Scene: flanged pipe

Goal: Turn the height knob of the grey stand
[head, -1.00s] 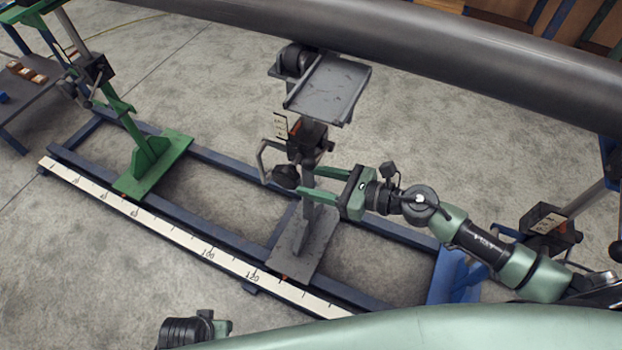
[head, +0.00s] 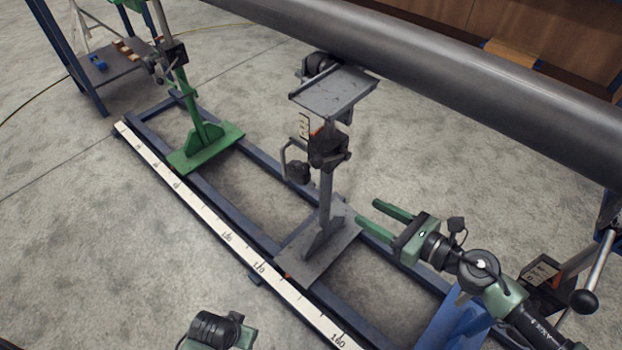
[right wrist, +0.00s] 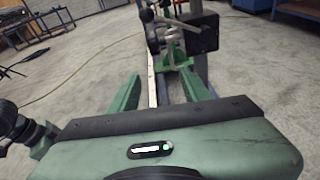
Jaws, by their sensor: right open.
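The grey stand (head: 325,190) stands upright on the floor rails in the head view, with a flat tray top under the pipe. Its dark round knob (head: 298,172) sticks out on the left of the column, below a black clamp block, beside a bent grey handle (head: 285,155). My right gripper (head: 369,214) is open and empty, to the right of the column and lower than the knob, apart from both. In the right wrist view its fingers (right wrist: 160,88) are spread, with the stand's dark block (right wrist: 197,34) beyond them. Part of my left wrist (head: 215,330) shows at the bottom edge; its fingers are not visible.
The large grey pipe (head: 430,75) crosses above the stand. A green stand (head: 205,145) stands farther left on the rails. A white scale (head: 205,215) runs along the near rail. A dark block with a ball-ended lever (head: 583,301) is at right.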

